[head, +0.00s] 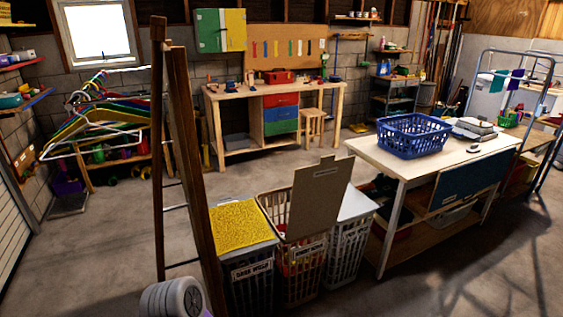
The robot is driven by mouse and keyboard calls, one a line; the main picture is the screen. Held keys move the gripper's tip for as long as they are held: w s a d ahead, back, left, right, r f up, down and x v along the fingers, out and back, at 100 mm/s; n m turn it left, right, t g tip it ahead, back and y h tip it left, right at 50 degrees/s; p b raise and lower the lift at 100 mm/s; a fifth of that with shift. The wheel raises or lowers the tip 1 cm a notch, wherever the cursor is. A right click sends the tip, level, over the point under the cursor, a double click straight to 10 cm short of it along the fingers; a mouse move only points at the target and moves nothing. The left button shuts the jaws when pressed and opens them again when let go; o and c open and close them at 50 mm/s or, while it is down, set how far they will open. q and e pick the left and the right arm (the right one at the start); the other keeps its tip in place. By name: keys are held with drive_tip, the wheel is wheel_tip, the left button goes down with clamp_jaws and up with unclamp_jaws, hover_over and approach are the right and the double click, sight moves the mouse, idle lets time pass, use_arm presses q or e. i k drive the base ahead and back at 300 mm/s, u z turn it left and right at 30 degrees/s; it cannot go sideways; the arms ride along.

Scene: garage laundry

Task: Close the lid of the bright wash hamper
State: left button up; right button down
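Three slatted laundry hampers stand in a row at the bottom middle of the head view. The middle one (301,285) is a pale basket with its lid (320,199) standing up, open and slightly tilted. Reddish contents show through its slats, and its front label is too small to read surely. The right hamper (347,252) has a flat grey-white lid (357,203). Neither of my grippers is in view.
A tall wooden ladder-like frame (192,170) stands close in front, left of the hampers. A white-topped table (395,160) with a blue basket (413,135) stands right of them. A workbench (233,97) is at the back. The floor behind the hampers is clear.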

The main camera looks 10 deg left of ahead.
sight(318, 189)
drive_tip(key=u, duration=0.05)
drive_tip(key=i, duration=1.65)
